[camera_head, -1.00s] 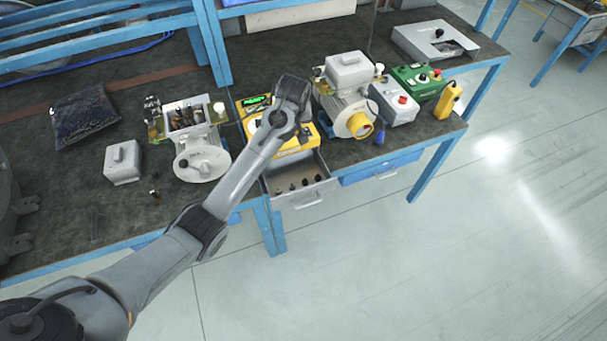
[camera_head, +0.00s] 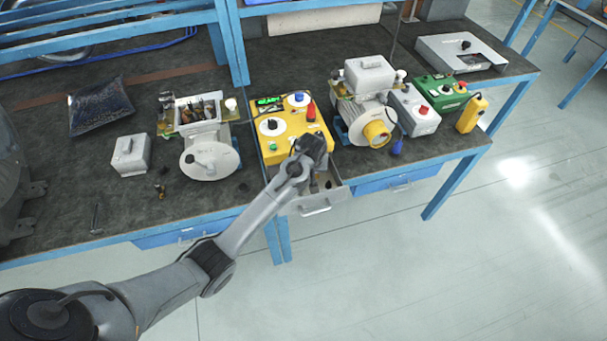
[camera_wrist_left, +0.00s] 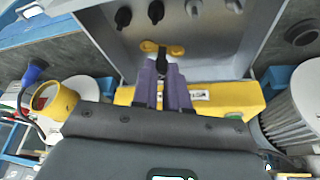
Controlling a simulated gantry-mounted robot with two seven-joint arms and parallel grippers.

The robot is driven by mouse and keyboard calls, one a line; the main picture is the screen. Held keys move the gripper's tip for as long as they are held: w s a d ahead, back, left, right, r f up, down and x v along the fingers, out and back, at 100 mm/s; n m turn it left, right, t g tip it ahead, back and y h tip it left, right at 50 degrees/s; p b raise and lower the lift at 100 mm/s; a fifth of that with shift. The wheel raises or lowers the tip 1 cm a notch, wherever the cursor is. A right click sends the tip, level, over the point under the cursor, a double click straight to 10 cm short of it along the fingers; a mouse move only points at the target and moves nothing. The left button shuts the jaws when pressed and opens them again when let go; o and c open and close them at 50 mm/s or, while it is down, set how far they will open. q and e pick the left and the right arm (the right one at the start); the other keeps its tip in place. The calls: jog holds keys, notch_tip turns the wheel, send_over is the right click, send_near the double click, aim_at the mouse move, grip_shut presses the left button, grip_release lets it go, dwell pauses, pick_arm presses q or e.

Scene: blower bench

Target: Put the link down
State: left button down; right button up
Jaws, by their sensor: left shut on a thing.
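The link (camera_wrist_left: 150,46) is a small brass-yellow bar with a black grip (camera_wrist_left: 162,62) in the left wrist view. My left gripper (camera_wrist_left: 163,75), with purple fingers, is shut on its black grip. The link is over the open grey drawer (camera_wrist_left: 205,45); I cannot tell whether it touches the drawer floor. In the head view my left gripper (camera_head: 322,178) is over the open drawer (camera_head: 317,204) at the bench front, and my arm hides much of the drawer and the link. My right gripper is not in view.
Several small black and grey pieces (camera_wrist_left: 156,12) stand in the drawer. The yellow tester (camera_head: 292,130) stands behind it. A blower with an open terminal box (camera_head: 200,140) stands left and another blower (camera_head: 366,108) right. A grey cover (camera_head: 131,154) lies at the left.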

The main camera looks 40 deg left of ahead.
pick_arm(q)
jog(key=a+f, duration=0.1)
jog(key=f, duration=0.1)
jog(key=a+f+b, duration=0.1)
jog(key=f, duration=0.1)
jog(key=a+f, duration=0.1)
jog(key=f, duration=0.1)
jog(key=shift+w+a, duration=0.3)
jog(key=shift+a, duration=0.05)
jog(key=shift+f, duration=0.15)
jog(key=shift+f, duration=0.35)
jog(key=c, duration=1.1)
grip_release()
jog(key=shift+c, duration=0.2)
jog(key=shift+r, duration=0.1)
